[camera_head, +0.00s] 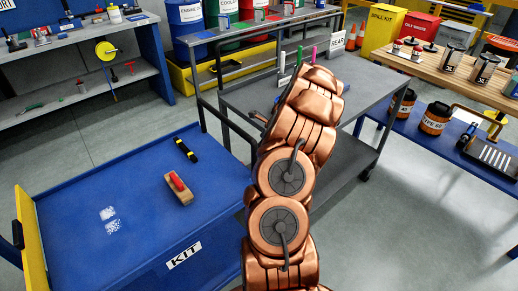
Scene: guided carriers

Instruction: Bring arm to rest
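My copper-coloured arm rises from the bottom edge through the middle of the view. Its upper end stands in front of the grey cart (352,103). Two round dark joint caps show on its near side. I cannot make out my gripper or its fingers; the end of the arm is hidden behind its own links or out of view. Nothing held can be seen.
A blue KIT carrier (139,225) with a wooden-backed brush (178,189) and a black-yellow tool (186,151) stands at lower left. A wooden-topped bench (428,72) with cans is at right. Grey floor (400,225) is clear at lower right.

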